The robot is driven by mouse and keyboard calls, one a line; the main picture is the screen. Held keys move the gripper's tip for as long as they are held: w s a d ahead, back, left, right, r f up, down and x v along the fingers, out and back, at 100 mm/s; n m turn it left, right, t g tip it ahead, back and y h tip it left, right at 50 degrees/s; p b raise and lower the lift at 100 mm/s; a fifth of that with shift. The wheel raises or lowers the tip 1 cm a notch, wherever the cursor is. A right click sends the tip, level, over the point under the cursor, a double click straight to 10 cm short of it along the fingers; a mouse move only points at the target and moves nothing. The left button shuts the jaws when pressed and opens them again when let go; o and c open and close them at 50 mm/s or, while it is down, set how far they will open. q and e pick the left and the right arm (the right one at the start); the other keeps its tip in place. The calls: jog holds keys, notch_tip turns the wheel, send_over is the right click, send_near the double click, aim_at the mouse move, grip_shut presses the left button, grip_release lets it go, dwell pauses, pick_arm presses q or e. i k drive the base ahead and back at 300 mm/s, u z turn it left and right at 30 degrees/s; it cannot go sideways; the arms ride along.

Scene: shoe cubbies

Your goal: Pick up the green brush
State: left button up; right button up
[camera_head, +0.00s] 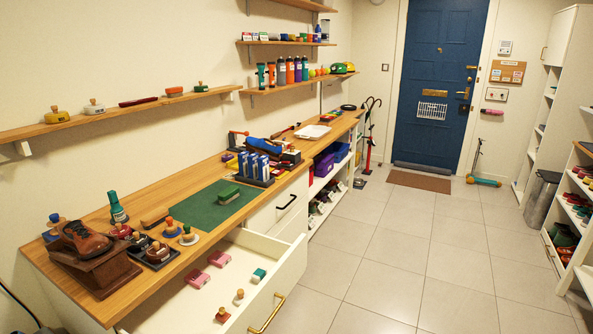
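A green brush (229,194) lies on the green mat (191,211) on the wooden worktop (150,262), left of the middle of the view. It looks green on top with a paler lower part. It stands clear on the mat, with nothing touching it. Neither of my grippers shows in this view.
An open white drawer (289,272) juts out below the worktop, with pink and green-white items inside. Blue boxes in a dark tray (262,180) stand behind the mat. A brown shoe (84,240) on a stand, a green bottle (117,208) and several brushes are left.

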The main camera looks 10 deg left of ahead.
aim_at(229, 194)
jog(key=u, duration=0.5)
jog(key=k, duration=0.3)
jog(key=z, duration=1.7)
jog(key=i, duration=1.9)
jog(key=u, duration=0.45)
jog(key=i, duration=1.15)
jog(key=u, duration=1.5)
jog(key=i, duration=0.95)
jog(key=u, duration=0.9)
